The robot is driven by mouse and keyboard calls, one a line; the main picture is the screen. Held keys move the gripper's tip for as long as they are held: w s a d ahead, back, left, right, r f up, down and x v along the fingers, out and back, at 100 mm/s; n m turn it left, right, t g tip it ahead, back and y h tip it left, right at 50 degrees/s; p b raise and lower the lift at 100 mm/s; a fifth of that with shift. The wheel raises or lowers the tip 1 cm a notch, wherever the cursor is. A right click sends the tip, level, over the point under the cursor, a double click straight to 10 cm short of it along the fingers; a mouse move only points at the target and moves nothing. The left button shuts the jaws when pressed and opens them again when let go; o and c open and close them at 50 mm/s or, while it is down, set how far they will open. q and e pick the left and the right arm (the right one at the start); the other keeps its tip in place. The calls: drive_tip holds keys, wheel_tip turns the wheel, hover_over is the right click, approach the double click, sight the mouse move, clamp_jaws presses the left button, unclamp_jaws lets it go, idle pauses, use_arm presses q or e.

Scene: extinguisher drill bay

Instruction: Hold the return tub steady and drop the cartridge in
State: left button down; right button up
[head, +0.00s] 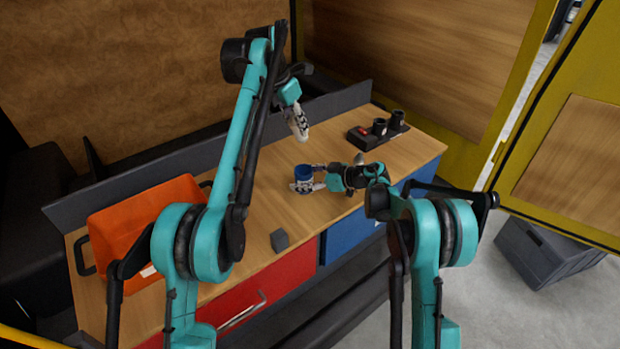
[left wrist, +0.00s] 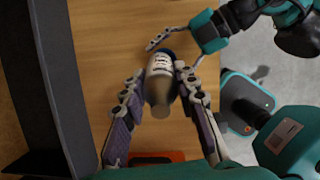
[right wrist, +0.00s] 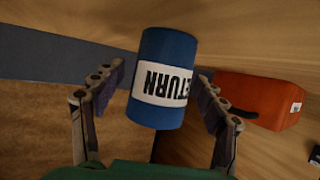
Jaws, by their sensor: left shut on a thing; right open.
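The blue return tub (head: 304,173) stands upright on the wooden bench; its white label reads "ETURN" in the right wrist view (right wrist: 165,60). My right gripper (head: 311,181) is low at the bench, its open fingers on either side of the tub; I cannot tell whether they touch it. My left gripper (head: 297,122) is raised above and behind the tub. It is shut on the silver cartridge (left wrist: 159,88), which has a pale printed band. In the left wrist view the cartridge hides most of the tub, with a little blue showing past it.
An orange bin (head: 128,222) sits at the bench's left end. A small grey block (head: 280,240) lies near the front edge. A black holder with dark cups (head: 378,131) stands at the back right. A low grey wall (head: 160,172) runs along the back.

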drive_tip(key=c, duration=1.4)
use_arm(q)
wheel_tip(320, 180, down, 12)
drive_tip(key=shift+f, duration=0.2)
idle(0.5)
drive_tip(key=c, duration=1.1)
unclamp_jaws()
drive_tip(key=v, duration=1.2)
